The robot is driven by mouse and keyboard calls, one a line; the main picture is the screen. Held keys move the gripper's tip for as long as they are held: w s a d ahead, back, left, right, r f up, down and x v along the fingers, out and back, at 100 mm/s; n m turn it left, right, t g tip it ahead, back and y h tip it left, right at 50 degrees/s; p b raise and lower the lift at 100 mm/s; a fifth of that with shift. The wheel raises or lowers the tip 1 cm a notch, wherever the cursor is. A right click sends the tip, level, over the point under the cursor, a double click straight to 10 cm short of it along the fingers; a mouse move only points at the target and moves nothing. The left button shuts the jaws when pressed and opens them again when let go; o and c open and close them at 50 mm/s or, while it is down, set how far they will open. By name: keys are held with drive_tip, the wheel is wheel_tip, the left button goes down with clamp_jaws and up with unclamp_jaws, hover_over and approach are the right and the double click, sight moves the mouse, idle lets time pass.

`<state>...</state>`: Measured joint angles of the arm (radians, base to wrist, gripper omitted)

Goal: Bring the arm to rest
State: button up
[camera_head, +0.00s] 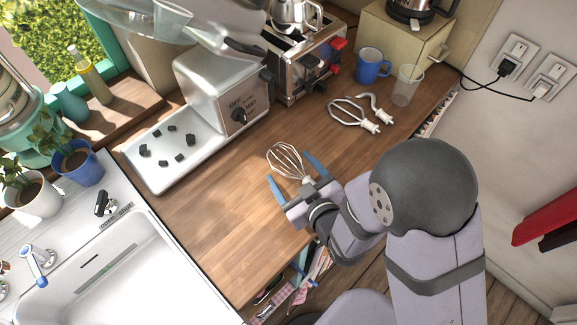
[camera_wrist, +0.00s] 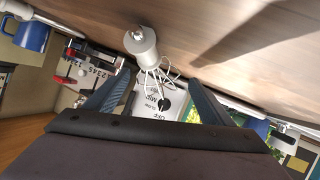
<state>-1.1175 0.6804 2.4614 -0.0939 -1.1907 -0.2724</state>
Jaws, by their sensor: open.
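My gripper (camera_head: 292,172) hangs over the wooden counter (camera_head: 225,220), its two blue fingers spread and open. A wire whisk (camera_head: 285,160) with a pale hub shows between and just beyond the fingers. In the wrist view the same whisk (camera_wrist: 146,50) shows beyond the open fingers of my gripper (camera_wrist: 157,78), its hub near the counter surface. No finger is seen closed on it. Whether the whisk touches a finger I cannot tell. My arm reaches in from the lower right and hides part of the counter's front edge.
A mixer base with a white tray (camera_head: 150,178) of dark cubes stands left. Behind are a toaster (camera_head: 300,62), a blue mug (camera_head: 371,66), a clear cup (camera_head: 406,85) and beaters (camera_head: 355,115). A sink (camera_head: 110,270) lies lower left. Counter between tray and gripper is bare.

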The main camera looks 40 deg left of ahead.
drive_tip(key=shift+v, duration=1)
